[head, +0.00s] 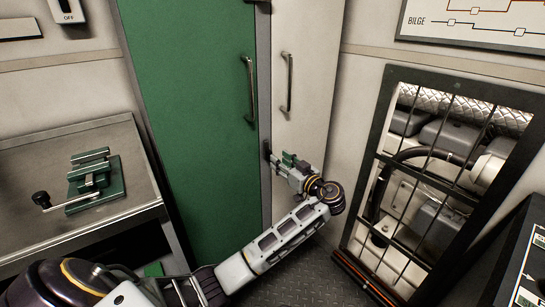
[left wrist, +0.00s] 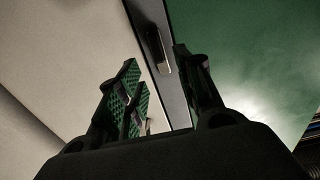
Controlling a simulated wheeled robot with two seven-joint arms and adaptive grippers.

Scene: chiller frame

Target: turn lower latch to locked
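The lower latch (head: 267,150) is a small dark handle on the grey strip between the green door and the pale door. In the left wrist view the latch (left wrist: 156,48) shows as a dark upright bar with a lighter end, just beyond the gap between my fingertips. My left gripper (head: 277,160) is close in front of the latch, its fingers spread and pointing toward the strip. The left wrist view shows my left gripper (left wrist: 156,62) open and empty; I cannot tell whether a finger touches the latch. My right gripper is out of view.
The green door (head: 190,110) and pale door (head: 300,90) carry vertical handles. A bench (head: 85,145) with a green vise (head: 95,182) stands at left. A barred machinery frame (head: 360,190) stands at right. Dark floor (head: 305,275) shows below my arm.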

